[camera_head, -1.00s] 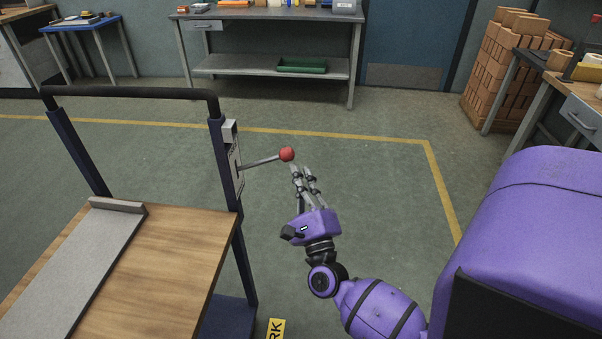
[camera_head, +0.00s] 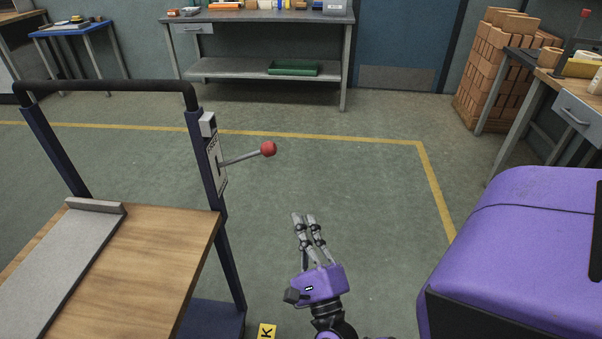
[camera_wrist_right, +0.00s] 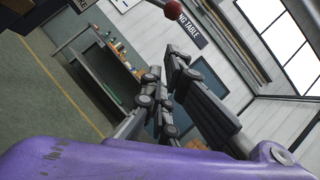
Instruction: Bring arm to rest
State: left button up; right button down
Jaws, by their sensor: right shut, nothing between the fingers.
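My right gripper (camera_head: 304,216) is purple with grey fingers. It is shut and empty, over the open floor right of the cart, below and to the right of the lever. Its fingers also show in the right wrist view (camera_wrist_right: 172,65), close together. The lever's red ball knob (camera_head: 268,149) sits on a metal rod pointing right from a plate on the cart's post. The knob also shows at the top of the right wrist view (camera_wrist_right: 172,8). The fingers are apart from the knob. My left gripper is not in view.
The cart has a wooden top (camera_head: 150,265) with a grey board on it and a dark handle bar (camera_head: 110,88). A workbench (camera_head: 262,18) stands at the back. Stacked bricks (camera_head: 490,65) and another table (camera_head: 575,105) are at the right. The floor between is clear.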

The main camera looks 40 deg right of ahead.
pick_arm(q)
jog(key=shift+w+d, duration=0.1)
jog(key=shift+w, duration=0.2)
